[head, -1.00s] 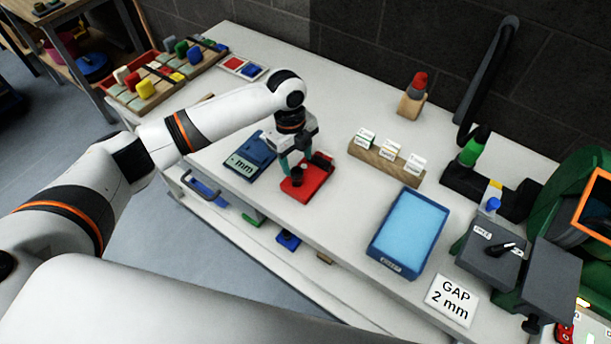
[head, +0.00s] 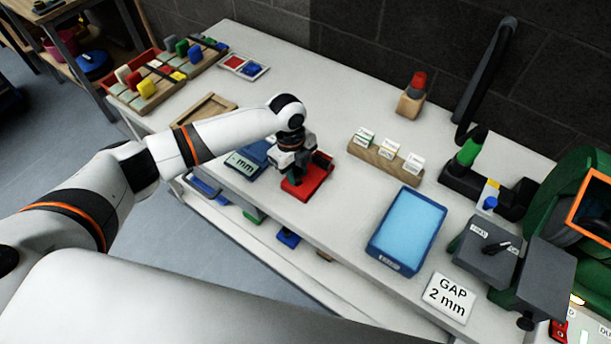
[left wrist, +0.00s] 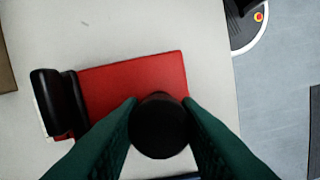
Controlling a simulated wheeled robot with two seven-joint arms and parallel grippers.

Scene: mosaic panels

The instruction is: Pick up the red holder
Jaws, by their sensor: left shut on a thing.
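The red holder (head: 318,180) lies flat on the white table near its front edge. In the left wrist view it shows as a red plate (left wrist: 135,75) with a black block (left wrist: 60,103) at its left side and a round black knob (left wrist: 159,125). My left gripper (head: 292,172) is lowered over the holder. In the left wrist view, its two green fingers (left wrist: 160,128) are closed on the round black knob from both sides. The holder rests on the table as far as I can see. My right gripper is in neither view.
A blue device marked "mm" (head: 245,163) stands just left of the holder. A wooden card block (head: 384,158) stands behind right. A blue tray (head: 441,217) and a "GAP 2 mm" card (head: 450,298) lie to the right. The table between holder and tray is clear.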

